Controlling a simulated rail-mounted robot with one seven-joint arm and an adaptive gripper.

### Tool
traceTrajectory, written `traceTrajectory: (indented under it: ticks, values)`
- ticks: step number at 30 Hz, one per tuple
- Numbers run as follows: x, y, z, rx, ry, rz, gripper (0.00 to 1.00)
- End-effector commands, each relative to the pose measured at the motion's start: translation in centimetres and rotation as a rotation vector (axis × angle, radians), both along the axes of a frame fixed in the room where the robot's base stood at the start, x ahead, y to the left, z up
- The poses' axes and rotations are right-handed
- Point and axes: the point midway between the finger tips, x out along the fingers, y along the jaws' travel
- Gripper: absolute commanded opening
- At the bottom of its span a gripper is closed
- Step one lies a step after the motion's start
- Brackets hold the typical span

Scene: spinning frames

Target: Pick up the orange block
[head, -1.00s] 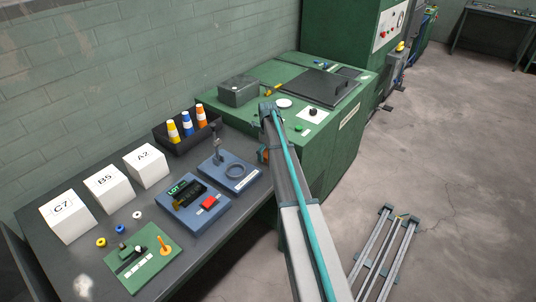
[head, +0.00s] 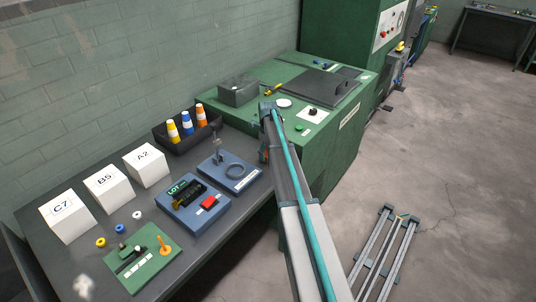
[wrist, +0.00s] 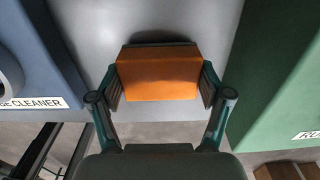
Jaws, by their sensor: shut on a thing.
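The orange block (wrist: 158,74) is in the upper middle of the wrist view. The two fingers of my gripper (wrist: 161,88) press on its left and right sides. The block is over a grey surface with a dark shadow along its far edge. I cannot tell whether it touches that surface. In the head view my arm hides most of the gripper and the block, near the right end of the grey table (head: 205,246).
In the wrist view a blue cleaner unit (wrist: 42,60) stands close on the left and a green machine side (wrist: 270,70) on the right. The head view shows the blue stand with a ring (head: 231,172), a black bin of bobbins (head: 187,139) and white boxes (head: 146,165).

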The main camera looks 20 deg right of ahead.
Motion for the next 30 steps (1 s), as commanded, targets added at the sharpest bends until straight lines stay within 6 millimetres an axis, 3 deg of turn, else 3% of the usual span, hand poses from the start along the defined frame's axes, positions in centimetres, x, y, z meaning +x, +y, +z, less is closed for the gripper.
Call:
traceTrajectory:
  ticks: [8,16,24,30]
  values:
    - [-0.3,0.1,2.8,-0.001,-0.003,0.000,0.41]
    - [-5.4,1.5,8.6,-0.001,-0.004,0.000,0.41]
    - [-11.0,3.0,11.1,0.000,-0.001,0.000,0.41]
    - [-13.0,3.6,12.2,0.000,0.000,0.000,0.41]
